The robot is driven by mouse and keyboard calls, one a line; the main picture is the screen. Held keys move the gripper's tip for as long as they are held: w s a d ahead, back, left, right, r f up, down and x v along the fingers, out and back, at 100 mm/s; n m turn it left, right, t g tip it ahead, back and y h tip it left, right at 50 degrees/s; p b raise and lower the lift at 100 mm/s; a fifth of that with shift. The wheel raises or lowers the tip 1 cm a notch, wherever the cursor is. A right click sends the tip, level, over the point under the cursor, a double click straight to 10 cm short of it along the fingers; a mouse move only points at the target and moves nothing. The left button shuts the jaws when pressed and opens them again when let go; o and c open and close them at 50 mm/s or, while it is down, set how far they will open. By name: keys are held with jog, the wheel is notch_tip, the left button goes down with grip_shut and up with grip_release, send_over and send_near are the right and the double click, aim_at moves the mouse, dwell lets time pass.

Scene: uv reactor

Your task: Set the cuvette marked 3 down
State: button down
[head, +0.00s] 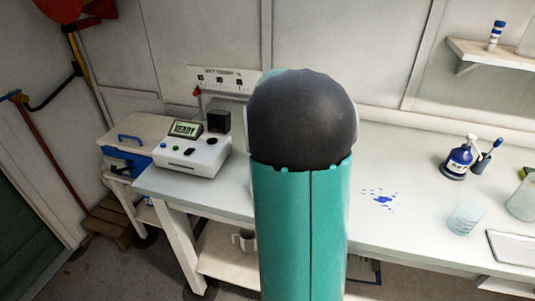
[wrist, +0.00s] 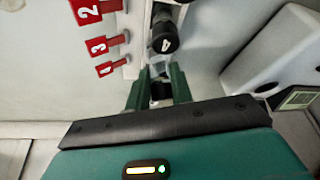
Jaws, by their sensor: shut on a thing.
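In the wrist view, my gripper (wrist: 157,80) has its two green fingers closed around a small black-capped thing (wrist: 161,91), probably the cuvette. No number on it can be read, and its lower part is hidden. A black cap marked 4 (wrist: 165,42) is close beyond the fingertips. Red tags numbered 2 (wrist: 86,10), 3 (wrist: 103,45) and 4 (wrist: 110,68) stick out of a white rail, left of the fingers. In the head view my arm hides the gripper and what it holds.
A white device with a READY screen (head: 186,129) stands on the bench, left of my arm. A labelled white rail (head: 222,79) is behind it. A blue stain (head: 382,199), a blue bottle (head: 458,160) and a beaker (head: 466,217) are to the right.

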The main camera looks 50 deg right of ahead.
jog(key=shift+s+a+f, duration=0.15)
jog(key=shift+f, duration=0.6)
jog(key=c, duration=1.2)
grip_release()
jog(key=shift+c, duration=0.2)
jog(key=shift+r, duration=0.2)
